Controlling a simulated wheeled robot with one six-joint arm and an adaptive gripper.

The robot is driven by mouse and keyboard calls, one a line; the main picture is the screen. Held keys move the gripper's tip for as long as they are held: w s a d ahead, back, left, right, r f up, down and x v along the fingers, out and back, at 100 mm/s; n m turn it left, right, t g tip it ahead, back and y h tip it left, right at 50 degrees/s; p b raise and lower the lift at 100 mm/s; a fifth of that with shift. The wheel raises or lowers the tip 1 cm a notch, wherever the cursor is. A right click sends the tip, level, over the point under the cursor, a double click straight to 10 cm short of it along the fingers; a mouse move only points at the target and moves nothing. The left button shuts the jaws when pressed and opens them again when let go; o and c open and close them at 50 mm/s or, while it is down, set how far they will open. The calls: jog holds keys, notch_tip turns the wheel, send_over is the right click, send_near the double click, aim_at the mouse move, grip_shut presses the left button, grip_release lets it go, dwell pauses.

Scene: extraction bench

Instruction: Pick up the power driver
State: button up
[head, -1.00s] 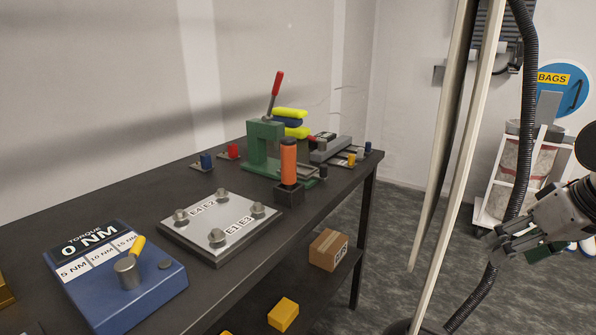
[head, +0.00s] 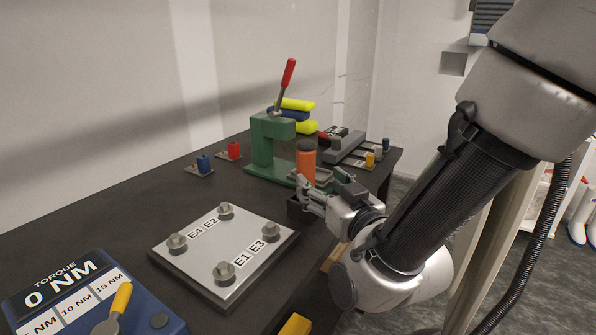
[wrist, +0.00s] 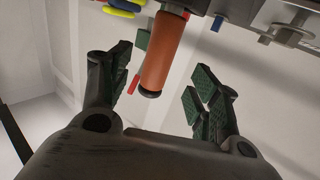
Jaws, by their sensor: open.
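The power driver (head: 306,162) is an orange cylinder with a dark top. It stands upright in a small black holder (head: 296,211) near the bench's right edge. My gripper (head: 308,192) is at its near side, and its fingers and wrist hide the driver's lower part. In the wrist view the driver (wrist: 164,52) shows between the two spread fingers of my gripper (wrist: 162,78). The fingers are open with a gap on each side of the driver. I cannot tell how deep the driver sits between them.
A green press (head: 262,150) with a red-tipped lever stands just behind the driver. A metal plate with several bolts (head: 200,262) and a blue torque box (head: 160,300) lie on the dark bench (head: 110,225) in front. A grey unit (head: 345,145) stands at the back right.

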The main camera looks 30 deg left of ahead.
aim_at(310, 170)
jog(key=shift+t, duration=0.3)
jog(key=x, duration=0.8)
jog(key=shift+r, duration=0.4)
jog(key=c, duration=1.1)
